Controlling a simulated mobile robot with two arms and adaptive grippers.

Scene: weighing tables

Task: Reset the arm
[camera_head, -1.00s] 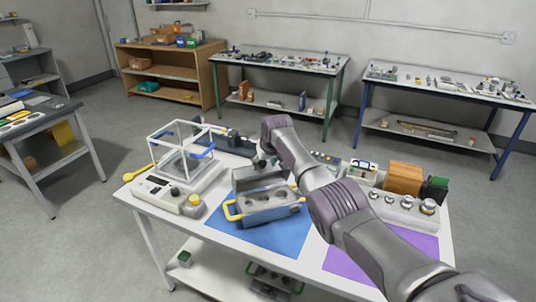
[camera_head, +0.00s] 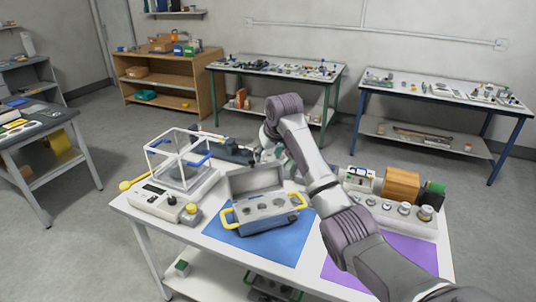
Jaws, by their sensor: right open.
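My right arm comes in from the lower right and reaches over the white weighing table (camera_head: 200,238). My right gripper (camera_head: 262,155) is at the back of the table, small and partly hidden by the wrist, above and behind the metal case. It is open, and I see nothing held in it. The grey metal case (camera_head: 262,208) with yellow handles stands open on the blue mat (camera_head: 285,248), with its lid raised and round slots inside. My left gripper is not in view.
A balance (camera_head: 160,203) with a clear framed draft shield (camera_head: 180,160) stands at the left. A weight rack (camera_head: 400,217), an orange-brown box (camera_head: 401,184) and a purple mat (camera_head: 400,250) are at the right. Other tables and a wooden shelf (camera_head: 165,80) stand behind, with free floor between.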

